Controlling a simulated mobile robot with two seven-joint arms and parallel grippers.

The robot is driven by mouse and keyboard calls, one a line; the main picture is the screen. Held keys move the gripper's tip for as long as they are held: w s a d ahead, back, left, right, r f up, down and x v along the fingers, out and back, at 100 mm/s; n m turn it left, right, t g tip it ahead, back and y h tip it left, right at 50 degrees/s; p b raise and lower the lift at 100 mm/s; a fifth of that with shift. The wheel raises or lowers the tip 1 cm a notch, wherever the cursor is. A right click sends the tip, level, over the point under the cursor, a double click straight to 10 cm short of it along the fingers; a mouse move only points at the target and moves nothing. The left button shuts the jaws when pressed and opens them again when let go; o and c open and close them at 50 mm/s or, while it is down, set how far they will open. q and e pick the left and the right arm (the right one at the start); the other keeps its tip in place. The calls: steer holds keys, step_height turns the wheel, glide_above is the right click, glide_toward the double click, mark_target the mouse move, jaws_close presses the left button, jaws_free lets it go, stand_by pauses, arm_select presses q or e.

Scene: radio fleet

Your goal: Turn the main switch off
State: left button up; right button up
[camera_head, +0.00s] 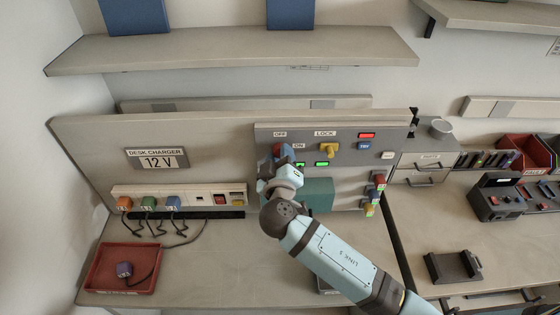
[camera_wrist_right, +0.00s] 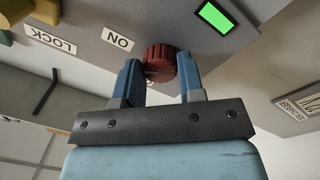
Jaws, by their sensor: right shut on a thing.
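The main switch is a red ribbed knob (camera_wrist_right: 160,62) on the grey panel (camera_head: 350,182). In the wrist view it sits between the two blue fingertips of my right gripper (camera_head: 284,153), which is shut on it. In the head view the gripper and wrist hide most of the knob. An OFF label (camera_head: 280,134) is above the knob and an ON label (camera_head: 298,146) is to its right. The ON label also shows in the wrist view (camera_wrist_right: 117,39); no OFF label is visible there. My left gripper is in neither view.
A yellow knob (camera_head: 328,149) under a LOCK label sits to the right. Green lights (camera_head: 321,164) glow below. A socket strip (camera_head: 190,196) with plugs and cables is at left, above a red tray (camera_head: 122,268). A shelf (camera_head: 240,50) overhangs the panel.

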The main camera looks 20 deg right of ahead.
steer(key=shift+n+y+p, duration=0.4)
steer(key=shift+n+p, duration=1.6)
steer(key=shift+n, duration=4.5)
steer(key=o, duration=0.9)
steer(key=shift+o, duration=0.2)
